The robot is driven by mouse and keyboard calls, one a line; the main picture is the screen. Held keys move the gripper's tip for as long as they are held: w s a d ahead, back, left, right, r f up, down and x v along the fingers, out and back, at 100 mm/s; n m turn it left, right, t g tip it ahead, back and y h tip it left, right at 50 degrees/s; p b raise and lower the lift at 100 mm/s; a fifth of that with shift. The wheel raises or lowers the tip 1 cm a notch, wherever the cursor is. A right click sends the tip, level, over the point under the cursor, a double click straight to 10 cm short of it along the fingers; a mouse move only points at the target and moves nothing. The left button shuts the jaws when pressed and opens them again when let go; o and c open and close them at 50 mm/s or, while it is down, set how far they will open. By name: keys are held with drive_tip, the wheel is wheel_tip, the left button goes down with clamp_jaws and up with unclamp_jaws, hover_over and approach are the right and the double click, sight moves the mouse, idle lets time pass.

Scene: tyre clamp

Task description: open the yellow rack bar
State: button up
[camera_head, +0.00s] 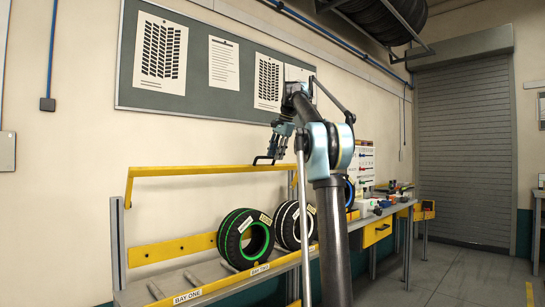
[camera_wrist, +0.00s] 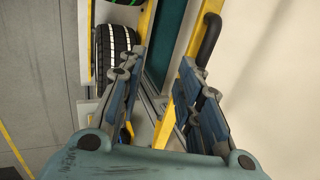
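The yellow rack bar (camera_head: 205,170) runs level across the top of the tyre rack, above the tyres. A black handle (camera_head: 263,160) sits on it near its right end. My gripper (camera_head: 277,150) is just above and beside that handle. In the wrist view the fingers of my gripper (camera_wrist: 164,58) are spread apart with nothing held between them. There the yellow bar (camera_wrist: 197,42) runs behind the right finger, and the black handle (camera_wrist: 209,38) shows just beyond that fingertip. Whether a finger touches the handle cannot be told.
A green-ringed tyre (camera_head: 245,238) and a white-ringed tyre (camera_head: 288,225) stand in the rack below the bar. A grey workbench (camera_head: 385,214) with small items stands to the right. Open floor (camera_head: 455,275) lies at the lower right. A board (camera_head: 215,65) hangs behind.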

drive_tip(key=shift+s+d, duration=0.1)
drive_tip(key=shift+s, duration=0.05)
drive_tip(key=c, duration=0.4)
drive_tip(key=shift+s+d+m, duration=0.15)
drive_tip(key=shift+m, duration=0.25)
clamp_jaws()
drive_tip(key=s+d+m+t+y, duration=0.55)
drive_tip(key=s+m, duration=0.25)
drive_tip(key=m, duration=0.9)
drive_tip(key=w+a+f, duration=0.3)
drive_tip(key=w+a, duration=0.4)
drive_tip(key=w, duration=0.2)
drive_tip(key=shift+w+f+t+h, duration=0.15)
drive_tip(key=shift+w+t+h, duration=0.2)
drive_tip(key=shift+w, duration=0.05)
